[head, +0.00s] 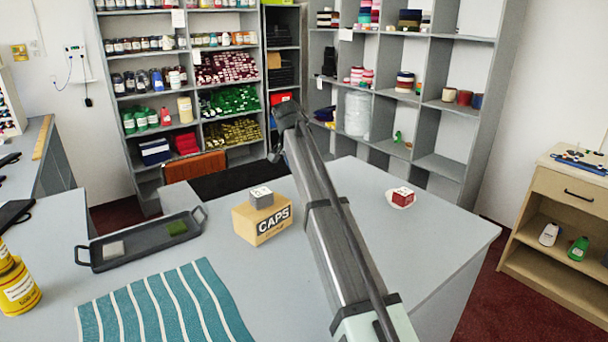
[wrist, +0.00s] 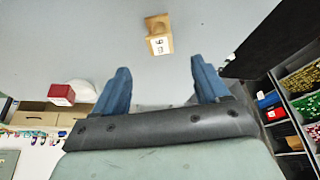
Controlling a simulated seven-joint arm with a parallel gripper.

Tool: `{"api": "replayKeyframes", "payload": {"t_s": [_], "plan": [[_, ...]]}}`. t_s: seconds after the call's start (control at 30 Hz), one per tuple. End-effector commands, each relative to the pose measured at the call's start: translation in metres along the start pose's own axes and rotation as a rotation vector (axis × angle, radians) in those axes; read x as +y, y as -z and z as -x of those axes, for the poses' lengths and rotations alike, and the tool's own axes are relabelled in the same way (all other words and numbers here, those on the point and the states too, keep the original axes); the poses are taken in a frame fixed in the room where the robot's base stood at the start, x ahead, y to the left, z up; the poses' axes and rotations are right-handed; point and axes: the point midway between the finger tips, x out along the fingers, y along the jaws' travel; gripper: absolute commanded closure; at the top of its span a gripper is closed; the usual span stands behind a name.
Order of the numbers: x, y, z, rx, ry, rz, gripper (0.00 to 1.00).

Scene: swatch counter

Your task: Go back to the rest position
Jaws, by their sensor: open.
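My arm reaches from the lower right of the head view up over the far edge of the counter (head: 350,178). My gripper shows in the wrist view (wrist: 162,82) with its two blue fingers wide apart and nothing between them. In the head view the fingers are not clear.
A striped teal cloth (head: 160,305) lies in front. Yellow jars (head: 17,287) stand at left. Shelves (head: 428,75) rise behind the counter. The counter's right side is mostly clear.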

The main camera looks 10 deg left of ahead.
Motion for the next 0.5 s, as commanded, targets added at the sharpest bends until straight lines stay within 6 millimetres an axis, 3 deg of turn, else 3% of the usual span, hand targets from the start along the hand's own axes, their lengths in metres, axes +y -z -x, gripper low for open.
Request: {"api": "replayKeyframes", "payload": {"t_s": [0.5], "plan": [[0.0038,0.0040,0.0035,0.005,-0.003,-0.005,0.26]]}}
